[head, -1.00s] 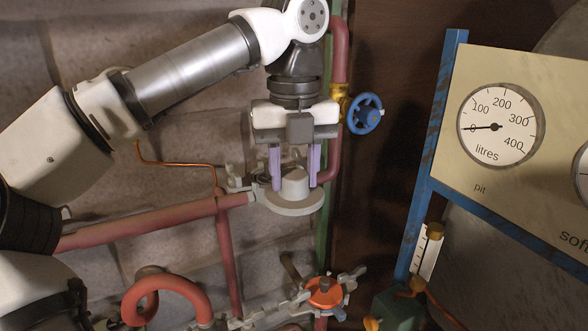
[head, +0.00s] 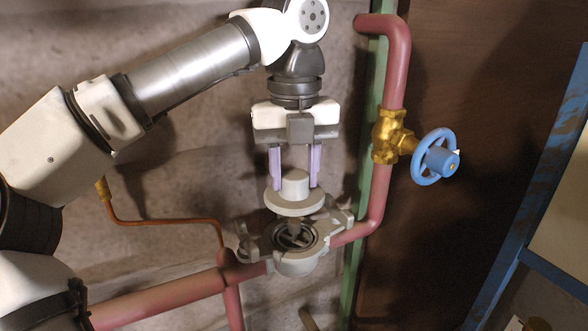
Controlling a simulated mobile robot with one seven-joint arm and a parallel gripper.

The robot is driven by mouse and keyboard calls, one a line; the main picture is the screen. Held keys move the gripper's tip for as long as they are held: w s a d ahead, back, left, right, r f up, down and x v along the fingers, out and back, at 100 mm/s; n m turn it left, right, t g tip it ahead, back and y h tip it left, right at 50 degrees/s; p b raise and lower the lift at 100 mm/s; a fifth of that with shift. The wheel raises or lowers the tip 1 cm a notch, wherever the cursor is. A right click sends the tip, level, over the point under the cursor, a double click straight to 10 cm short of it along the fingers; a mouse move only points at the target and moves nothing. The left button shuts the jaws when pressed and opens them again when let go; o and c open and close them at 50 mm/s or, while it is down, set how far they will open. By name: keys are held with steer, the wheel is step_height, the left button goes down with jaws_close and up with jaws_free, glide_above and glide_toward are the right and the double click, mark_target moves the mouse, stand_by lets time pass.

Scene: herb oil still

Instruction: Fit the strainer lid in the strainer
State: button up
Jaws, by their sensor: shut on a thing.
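The strainer lid (head: 294,203) is a pale grey round disc with a raised knob on top and a short darker stem below. My gripper (head: 295,181) points down, its two lilac fingers shut on the lid's knob. The strainer (head: 297,262) is a grey body on the red pipe line, with clamp-like lugs at its sides and a round dark opening on top. The lid hangs above this opening, roughly level, with its stem over or near the opening's far part. I cannot tell whether the stem touches the strainer.
A red pipe (head: 170,298) runs into the strainer from the left, and another rises at right to a brass valve with a blue handwheel (head: 435,157). A thin copper tube (head: 165,222) passes behind. A blue frame (head: 530,220) stands at far right.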

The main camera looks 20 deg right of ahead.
mark_target(294, 220)
steer(key=shift+f, duration=2.4)
steer(key=shift+f+b, duration=0.85)
steer(key=shift+f, duration=0.25)
steer(key=o, duration=1.4)
steer(key=shift+c, duration=0.2)
step_height(294, 220, up, 8)
steer(key=shift+f+b, duration=0.25)
steer(key=shift+b, duration=0.55)
